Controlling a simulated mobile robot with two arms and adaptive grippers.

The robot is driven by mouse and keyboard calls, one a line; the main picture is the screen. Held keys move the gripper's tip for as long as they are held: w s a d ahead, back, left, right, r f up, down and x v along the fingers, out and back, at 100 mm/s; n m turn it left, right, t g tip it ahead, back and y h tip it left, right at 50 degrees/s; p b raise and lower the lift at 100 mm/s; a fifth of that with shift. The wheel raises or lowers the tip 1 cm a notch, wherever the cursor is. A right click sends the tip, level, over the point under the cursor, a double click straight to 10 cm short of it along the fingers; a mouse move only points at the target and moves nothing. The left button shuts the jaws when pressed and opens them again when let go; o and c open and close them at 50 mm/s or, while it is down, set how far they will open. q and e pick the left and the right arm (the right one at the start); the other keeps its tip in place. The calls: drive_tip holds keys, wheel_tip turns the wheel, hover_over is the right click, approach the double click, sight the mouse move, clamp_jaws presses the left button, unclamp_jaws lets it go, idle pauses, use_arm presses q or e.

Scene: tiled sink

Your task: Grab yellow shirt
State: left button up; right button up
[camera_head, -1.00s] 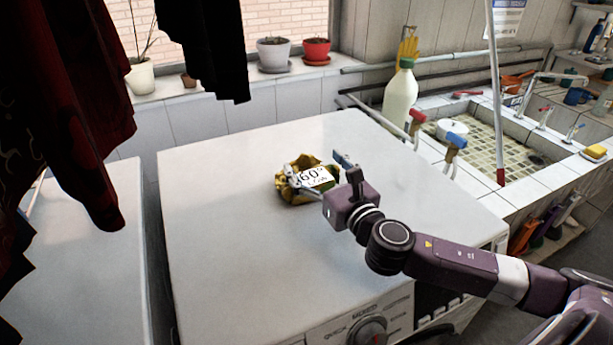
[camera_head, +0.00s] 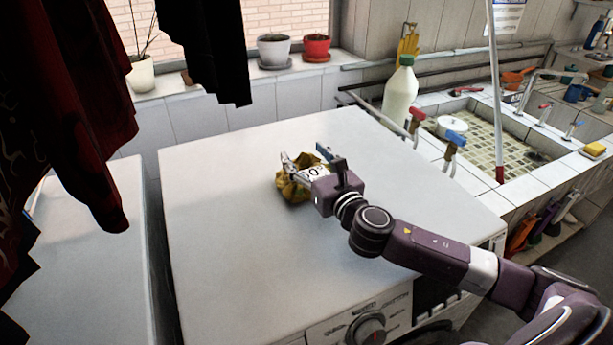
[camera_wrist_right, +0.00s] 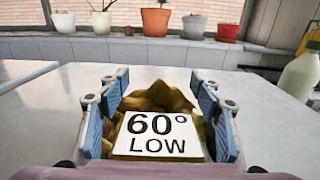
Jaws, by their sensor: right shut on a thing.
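The yellow shirt (camera_head: 292,187) is a small crumpled bundle on the white top of the washing machine (camera_head: 230,250), with a white label reading "60° LOW" on it. My right gripper (camera_head: 307,165) is at the shirt, its fingers on either side of the bundle and shut on it. In the right wrist view the shirt (camera_wrist_right: 160,97) and its label fill the space between the blue finger pads of the right gripper (camera_wrist_right: 160,115). The gripper hides part of the shirt in the head view. My left gripper is not in view.
Dark clothes (camera_head: 60,110) hang at the left. A white bottle (camera_head: 400,92), taps and a tiled sink (camera_head: 500,150) are at the right. Flower pots (camera_head: 273,50) stand on the sill behind. The machine top around the shirt is clear.

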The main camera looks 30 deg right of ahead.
sight(305, 163)
drive_tip(key=shift+c, duration=1)
drive_tip(key=shift+r, duration=0.1)
wheel_tip(305, 163, up, 20)
drive_tip(key=p, duration=0.2)
drive_tip(key=shift+p, duration=0.3)
